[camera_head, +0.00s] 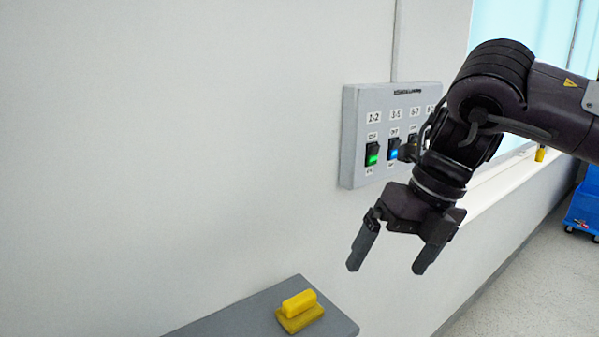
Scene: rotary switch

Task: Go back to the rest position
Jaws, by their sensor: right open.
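My right gripper (391,262) hangs in front of the wall with its two fingers pointing down, spread apart and empty. My right arm comes in from the right edge. A grey switch panel (352,150) is fixed to the wall behind the arm. It carries black switches, one with a green light (371,158) and one with a blue light (393,149). The gripper is below and in front of the panel and appears apart from it. My arm hides the panel's right part. My left gripper does not show.
A grey surface (245,318) at the bottom bears a yellow block-shaped object (299,311), lower left of the gripper. A window sill (505,182) runs behind the arm. A blue container (583,207) stands on the floor at far right. The wall at left is bare.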

